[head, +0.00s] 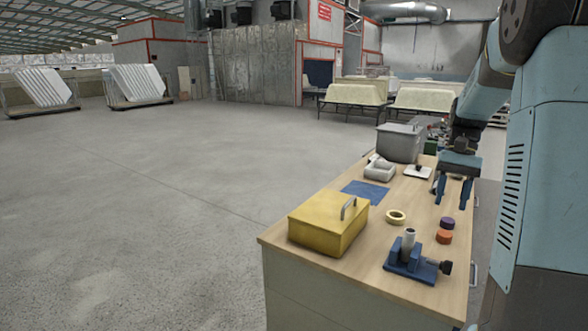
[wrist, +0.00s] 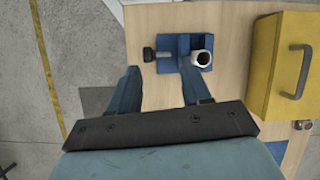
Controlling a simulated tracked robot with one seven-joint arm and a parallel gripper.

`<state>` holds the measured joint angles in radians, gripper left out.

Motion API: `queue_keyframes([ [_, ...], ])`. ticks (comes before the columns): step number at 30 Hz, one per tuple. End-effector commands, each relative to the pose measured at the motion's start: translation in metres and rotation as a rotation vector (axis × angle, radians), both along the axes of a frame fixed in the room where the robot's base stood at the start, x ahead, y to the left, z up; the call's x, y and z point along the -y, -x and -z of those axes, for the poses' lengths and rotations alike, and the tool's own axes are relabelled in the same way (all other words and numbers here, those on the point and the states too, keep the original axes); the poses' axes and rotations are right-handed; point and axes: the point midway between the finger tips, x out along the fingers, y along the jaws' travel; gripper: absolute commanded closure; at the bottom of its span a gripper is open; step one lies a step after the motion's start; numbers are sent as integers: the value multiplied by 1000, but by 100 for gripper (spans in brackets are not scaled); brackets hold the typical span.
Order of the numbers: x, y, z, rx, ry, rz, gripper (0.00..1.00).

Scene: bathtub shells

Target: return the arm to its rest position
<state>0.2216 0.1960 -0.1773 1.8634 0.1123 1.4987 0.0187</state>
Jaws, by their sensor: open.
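My gripper (head: 451,205) hangs from my arm on the right of the head view, over the right side of the wooden bench (head: 300,238). Its two blue fingers point down, stand apart and have nothing between them. In the wrist view my gripper (wrist: 160,78) also shows open and empty. A blue vise (head: 412,266) lies nearer the camera, with a pale tube (head: 408,243) upright in it. Beyond the fingertips, the wrist view shows the vise (wrist: 183,48) and the tube (wrist: 202,59). The gripper touches nothing that I can see.
On the bench are a yellow box (head: 322,228), tape ring (head: 396,216), orange piece (head: 444,237), purple piece (head: 447,223), blue sheet (head: 365,193), white tray (head: 380,171) and grey box (head: 400,143). Bathtub shells (head: 355,93) stand behind.

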Motion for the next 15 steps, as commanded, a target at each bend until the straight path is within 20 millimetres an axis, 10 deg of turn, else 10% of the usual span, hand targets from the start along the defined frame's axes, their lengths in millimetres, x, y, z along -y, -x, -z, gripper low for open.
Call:
queue_keyframes([
  [15,-78,81,-52,342,106,-165,52],
])
